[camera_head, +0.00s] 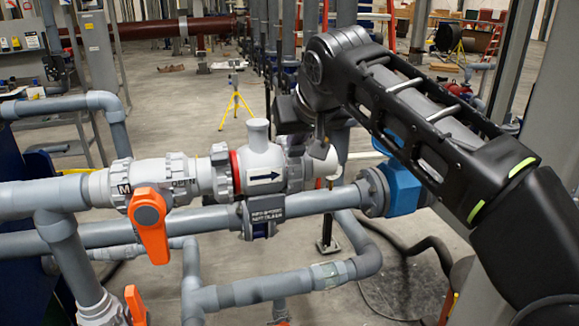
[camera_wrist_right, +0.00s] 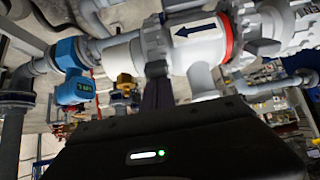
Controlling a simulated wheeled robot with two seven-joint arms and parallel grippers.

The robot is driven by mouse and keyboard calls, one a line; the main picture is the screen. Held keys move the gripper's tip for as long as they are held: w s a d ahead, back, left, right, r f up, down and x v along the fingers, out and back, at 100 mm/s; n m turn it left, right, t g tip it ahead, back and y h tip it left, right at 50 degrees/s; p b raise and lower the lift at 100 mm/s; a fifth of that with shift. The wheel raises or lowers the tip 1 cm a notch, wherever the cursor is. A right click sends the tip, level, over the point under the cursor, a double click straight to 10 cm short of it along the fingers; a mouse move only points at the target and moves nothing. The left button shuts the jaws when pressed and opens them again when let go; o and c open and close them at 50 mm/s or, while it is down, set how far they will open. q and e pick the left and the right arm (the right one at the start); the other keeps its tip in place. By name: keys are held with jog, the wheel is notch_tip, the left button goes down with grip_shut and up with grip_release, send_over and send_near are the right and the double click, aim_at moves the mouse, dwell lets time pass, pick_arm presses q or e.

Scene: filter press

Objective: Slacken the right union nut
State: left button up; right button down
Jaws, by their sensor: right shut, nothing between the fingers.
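The grey check valve body (camera_head: 262,172) with a black arrow sits in the upper pipe in the head view. The right union nut (camera_head: 296,168) is at its right end, partly hidden behind my gripper and arm. It also shows in the wrist view as a ribbed grey ring (camera_wrist_right: 154,46). My right gripper (camera_head: 321,148) is shut and empty, its dark fingers close to the nut; I cannot tell whether they touch it. The left union nut (camera_head: 221,170) is beside a red ring. My left gripper is not in view.
An orange-handled valve (camera_head: 149,222) is to the left on the same line. A lower grey pipe (camera_head: 322,201) runs beneath to a blue flowmeter (camera_head: 401,187). A yellow tripod (camera_head: 236,103) stands on the floor behind.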

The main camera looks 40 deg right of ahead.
aim_at(298, 162)
jog(key=shift+s+a+f+b, duration=0.15)
jog(key=shift+s+f+b, duration=0.6)
jog(key=shift+f, duration=0.1)
jog(key=shift+s, duration=0.2)
jog(key=shift+s+a+f+b, duration=0.1)
jog(key=shift+s+f+b, duration=0.2)
jog(key=shift+f+b, duration=0.35)
jog(key=shift+s+f+b, duration=0.3)
jog(key=shift+s+b, duration=0.05)
jog(key=shift+b, duration=0.15)
jog(key=shift+s, duration=0.15)
